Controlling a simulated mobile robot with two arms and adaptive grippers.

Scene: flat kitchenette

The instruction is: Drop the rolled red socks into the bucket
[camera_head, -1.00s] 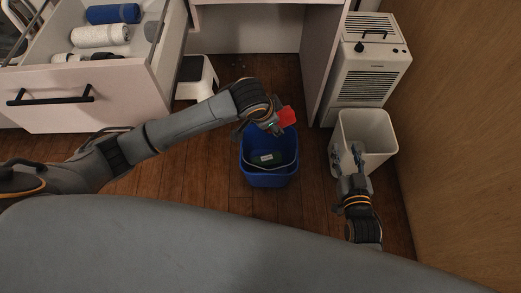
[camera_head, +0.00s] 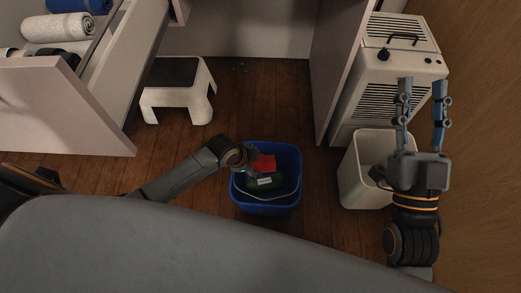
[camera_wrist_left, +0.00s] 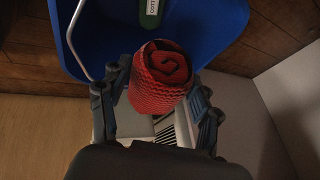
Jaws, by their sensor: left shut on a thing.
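The rolled red socks (camera_head: 265,162) are held in my left gripper (camera_head: 253,171), at the opening of the blue bucket (camera_head: 268,209) in the head view. In the left wrist view the socks (camera_wrist_left: 160,78) show their spiral end between the two fingers of my left gripper (camera_wrist_left: 156,92), which is shut on them. The blue bucket (camera_wrist_left: 205,35) fills the top of that view, beyond the socks. How deep the socks are is hard to tell. My right gripper (camera_head: 422,90) is open and empty, raised above the white bin at the right.
A green labelled item (camera_head: 264,184) lies in the bucket. The white bin (camera_head: 358,182) stands right of it, in front of a white appliance (camera_head: 400,65). A step stool (camera_head: 178,88) stands at the back left. An open drawer (camera_head: 65,100) holds rolled towels (camera_head: 57,27).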

